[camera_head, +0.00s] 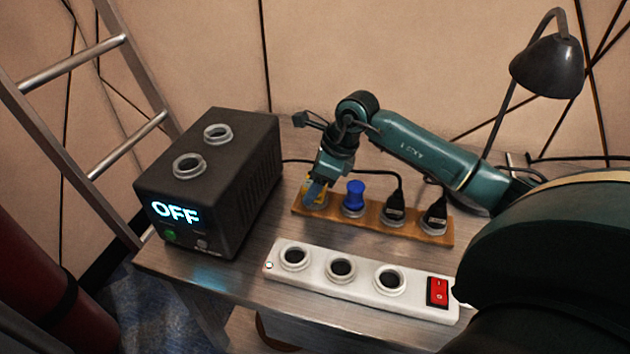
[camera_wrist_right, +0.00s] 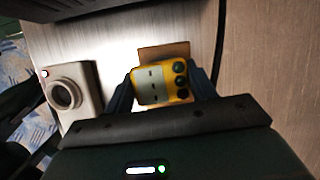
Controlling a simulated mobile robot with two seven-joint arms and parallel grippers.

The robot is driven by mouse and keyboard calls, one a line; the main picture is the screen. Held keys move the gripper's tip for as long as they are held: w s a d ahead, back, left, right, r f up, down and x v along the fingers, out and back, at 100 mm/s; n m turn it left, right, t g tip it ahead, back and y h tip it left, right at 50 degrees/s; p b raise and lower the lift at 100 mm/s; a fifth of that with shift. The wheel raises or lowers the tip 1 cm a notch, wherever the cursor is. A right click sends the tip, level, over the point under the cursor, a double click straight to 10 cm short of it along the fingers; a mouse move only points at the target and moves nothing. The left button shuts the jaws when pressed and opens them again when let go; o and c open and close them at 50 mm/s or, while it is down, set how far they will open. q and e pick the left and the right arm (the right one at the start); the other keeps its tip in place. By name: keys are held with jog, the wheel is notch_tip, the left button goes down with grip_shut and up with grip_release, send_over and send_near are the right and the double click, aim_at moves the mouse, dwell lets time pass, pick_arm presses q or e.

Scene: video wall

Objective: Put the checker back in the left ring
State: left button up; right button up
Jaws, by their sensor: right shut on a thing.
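The checker (camera_wrist_right: 158,85) is a yellow block with dark round parts on one side, seen from above in the wrist view. My right gripper (camera_wrist_right: 161,92) is shut on it, one finger on each side. In the head view the right gripper (camera_head: 317,186) points down at the left end of a wooden board (camera_head: 335,222) and hides most of the yellow checker (camera_head: 307,190). I cannot tell whether the checker touches the board. Any ring under it is hidden. My left gripper is not in view.
A blue plug (camera_head: 354,196) and black plugs (camera_head: 395,211) stand on the board to the right. A white power strip (camera_head: 315,277) with three open rings lies in front. A black box (camera_head: 235,185) reading OFF has two rings on top. A lamp (camera_head: 548,66) stands at the back right.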

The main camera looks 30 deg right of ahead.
jog(key=shift+f, duration=0.2)
jog(key=o, duration=1.7)
jog(key=shift+c, duration=0.2)
jog(key=shift+r, duration=0.1)
jog(key=shift+r+p, duration=1.85)
jog(key=shift+r, duration=1.1)
jog(key=shift+s, duration=0.1)
